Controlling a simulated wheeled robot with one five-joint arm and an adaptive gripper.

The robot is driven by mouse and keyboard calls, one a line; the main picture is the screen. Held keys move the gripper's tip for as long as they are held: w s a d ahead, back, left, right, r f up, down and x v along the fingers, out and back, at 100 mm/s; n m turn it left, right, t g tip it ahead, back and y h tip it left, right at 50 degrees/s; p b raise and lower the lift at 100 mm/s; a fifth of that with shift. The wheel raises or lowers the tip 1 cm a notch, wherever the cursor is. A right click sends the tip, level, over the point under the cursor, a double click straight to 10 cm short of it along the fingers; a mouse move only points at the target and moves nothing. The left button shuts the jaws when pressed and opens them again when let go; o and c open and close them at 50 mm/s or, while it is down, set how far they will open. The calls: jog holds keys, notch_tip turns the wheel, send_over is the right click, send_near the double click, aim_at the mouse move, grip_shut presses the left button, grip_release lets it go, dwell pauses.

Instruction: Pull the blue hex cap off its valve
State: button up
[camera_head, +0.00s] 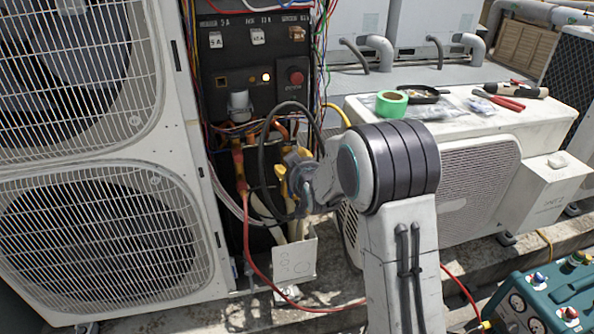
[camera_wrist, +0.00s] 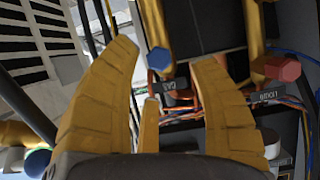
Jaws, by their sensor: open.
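The blue hex cap (camera_wrist: 160,60) sits on the end of a brass-coloured valve pipe in the wrist view, beside a dark tag that seems to read "GAS". In the picture the cap lies between the fingertips, closer to the left one. Whether either finger touches it I cannot tell. In the head view my gripper (camera_head: 281,180) is beside the open condenser unit, partly behind my wrist, and I cannot make out the cap there.
A red hex cap (camera_wrist: 282,68) is to the right, near another tag. A second blue cap (camera_wrist: 37,162) shows at lower left. Wires (camera_wrist: 185,105) run behind the fingers. A red hose (camera_head: 247,235) hangs below. Tools and green tape (camera_head: 391,103) lie on the right-hand condenser (camera_head: 455,125).

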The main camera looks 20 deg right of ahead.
jog(key=shift+x, duration=2)
grip_shut()
